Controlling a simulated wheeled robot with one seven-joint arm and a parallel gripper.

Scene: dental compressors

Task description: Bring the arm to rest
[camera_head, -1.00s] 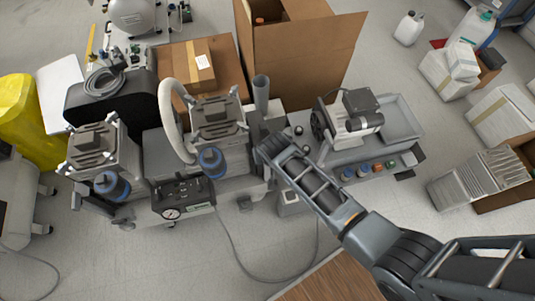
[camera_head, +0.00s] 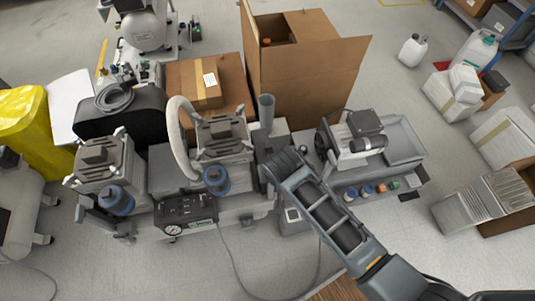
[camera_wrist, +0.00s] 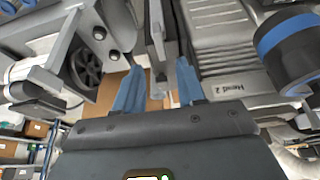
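My arm reaches in from the lower right of the head view. Its end (camera_head: 283,163) is beside the dental compressor (camera_head: 220,140), between it and the grey unit on the right; the fingers are hidden there. In the wrist view my gripper (camera_wrist: 158,84) has two blue fingers standing apart, with nothing clearly held. A grey metal part (camera_wrist: 157,50) shows beyond the gap between them. A ribbed housing marked "Head 2" (camera_wrist: 225,45) is to the right of the fingers.
A grey unit with a motor (camera_head: 350,140) and coloured knobs stands close right of my arm. An open cardboard box (camera_head: 310,75) is behind. A pressure gauge box (camera_head: 187,212) is at the compressor's front. Clear floor lies at the lower left.

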